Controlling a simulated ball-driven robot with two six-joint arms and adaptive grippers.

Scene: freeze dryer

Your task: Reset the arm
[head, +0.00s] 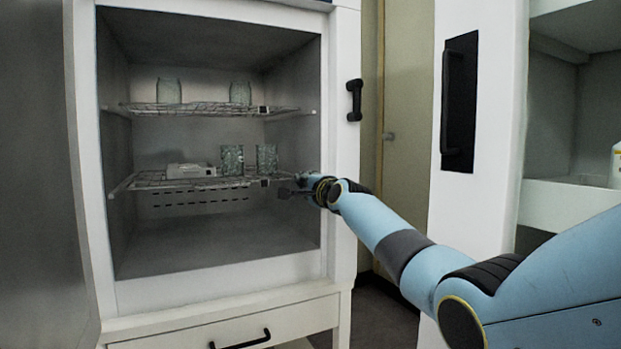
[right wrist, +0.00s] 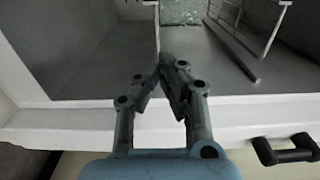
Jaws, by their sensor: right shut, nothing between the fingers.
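My right arm (head: 400,250) reaches in from the right in the head view. Its gripper (head: 285,191) is at the right side of the open freeze dryer (head: 340,230), near the right end of the lower wire shelf (head: 150,182). In the right wrist view the gripper (right wrist: 168,62) is shut, its fingertips together with nothing between them. It is over the front rim of the chamber, and a wire rack (right wrist: 240,40) is ahead of it. I cannot tell whether it touches the shelf. My left gripper is not in view.
Two glass jars (head: 240,92) stand on the upper shelf (head: 190,108). Two more jars (head: 232,160) and a white box (head: 190,170) are on the lower shelf. The open door (head: 35,180) is at the left. A black handle (right wrist: 285,150) sticks out at the front.

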